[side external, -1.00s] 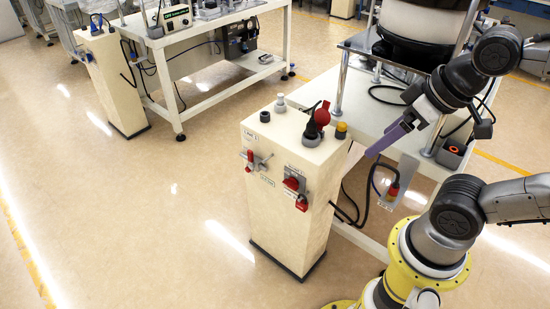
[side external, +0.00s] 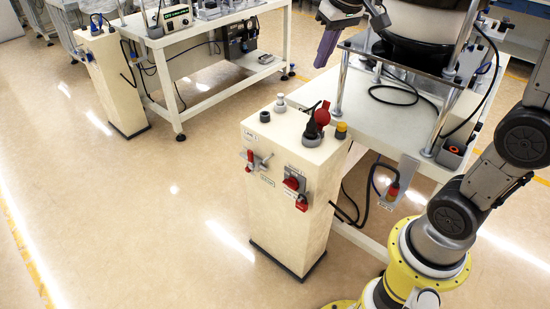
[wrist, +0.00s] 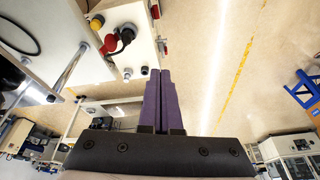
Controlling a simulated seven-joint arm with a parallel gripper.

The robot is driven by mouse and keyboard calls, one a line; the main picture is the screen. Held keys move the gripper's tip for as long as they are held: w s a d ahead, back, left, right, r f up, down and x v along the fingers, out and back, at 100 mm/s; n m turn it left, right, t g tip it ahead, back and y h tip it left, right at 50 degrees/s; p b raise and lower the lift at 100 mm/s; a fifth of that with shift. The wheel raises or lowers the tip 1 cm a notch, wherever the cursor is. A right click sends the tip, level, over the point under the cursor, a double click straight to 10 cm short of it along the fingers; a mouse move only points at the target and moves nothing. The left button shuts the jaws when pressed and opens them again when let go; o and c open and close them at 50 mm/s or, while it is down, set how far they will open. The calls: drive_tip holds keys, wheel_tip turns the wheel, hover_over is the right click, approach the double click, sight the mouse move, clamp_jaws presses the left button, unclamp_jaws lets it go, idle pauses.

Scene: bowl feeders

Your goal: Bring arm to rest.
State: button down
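My gripper (side external: 322,62) is in the upper middle of the side external view, in the air to the left of the bowl feeder, with its purple fingers pointing down. In the wrist view my gripper (wrist: 159,74) shows two purple fingers side by side, closed together with nothing between them. My arm rises from its yellow base at the lower right; its upper part leaves the side external view at the right.
A cream control pedestal (side external: 284,190) with red switches stands below the gripper. The bowl feeder (side external: 415,48) sits on a white table (side external: 395,118) with metal posts and loose cables. Another white workbench (side external: 215,85) stands at the back left. Open floor lies between.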

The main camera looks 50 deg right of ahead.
drive_tip(key=w+d+f+m+g, duration=0.2)
drive_tip(key=w+d+f, duration=0.5)
drive_tip(key=w, duration=0.1)
drive_tip(key=shift+m+g+y, duration=0.3)
drive_tip(key=shift+m+g, duration=0.1)
drive_tip(key=shift+g, duration=0.5)
drive_tip(key=shift+w+d+f, duration=0.2)
drive_tip(key=shift+d+f, duration=0.8)
drive_tip(key=shift+f, duration=1.6)
drive_tip(key=shift+w+d+f, duration=0.25)
drive_tip(key=shift+d+f, duration=0.8)
drive_tip(key=shift+f, duration=1.55)
drive_tip(key=shift+w+d+f, duration=0.2)
drive_tip(key=shift+d+f, duration=0.8)
drive_tip(key=shift+f, duration=1.6)
drive_tip(key=shift+f, duration=1)
drive_tip(key=shift+r, duration=3.05)
